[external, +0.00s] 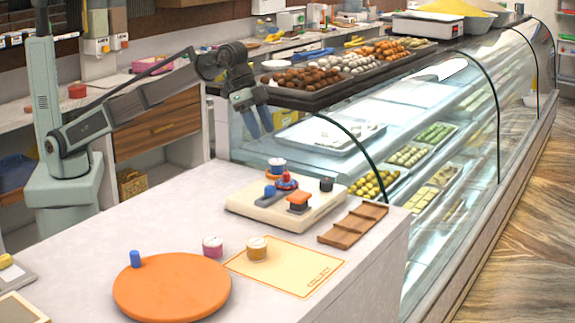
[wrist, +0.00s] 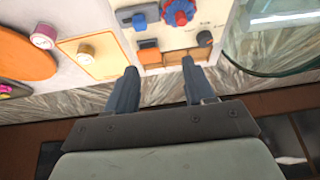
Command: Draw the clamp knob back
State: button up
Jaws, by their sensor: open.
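A cream control board (external: 245,206) sits on the counter and also shows at the top of the wrist view (wrist: 190,35). It carries a red and blue knob (external: 287,181), a dark knob (external: 326,185), an orange block on a dark base (external: 298,199) and a blue piece (external: 269,191). The same red knob shows in the wrist view (wrist: 179,12). I cannot tell for certain which piece is the clamp knob. My gripper (external: 261,130) is open and empty, in the air above and behind the board, touching nothing. Its two fingers frame the wrist view (wrist: 160,68).
A brown wooden tray (external: 353,224) lies right of the board. An orange disc (external: 172,288) with a blue peg, two small jars (external: 257,248) and a yellow mat (external: 300,268) lie in front. A glass display case (external: 440,130) stands to the right, sweets trays on top.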

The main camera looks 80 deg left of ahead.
aim_at(269, 186)
jog(key=shift+g, duration=0.3)
jog(key=s+x, duration=0.1)
jog(key=x, duration=0.3)
jog(key=s+d+x, duration=0.1)
jog(key=x, duration=0.4)
jog(key=s+x, duration=0.1)
jog(key=x, duration=0.4)
jog(key=shift+d+f, duration=0.2)
jog(key=shift+f, duration=0.25)
grip_shut()
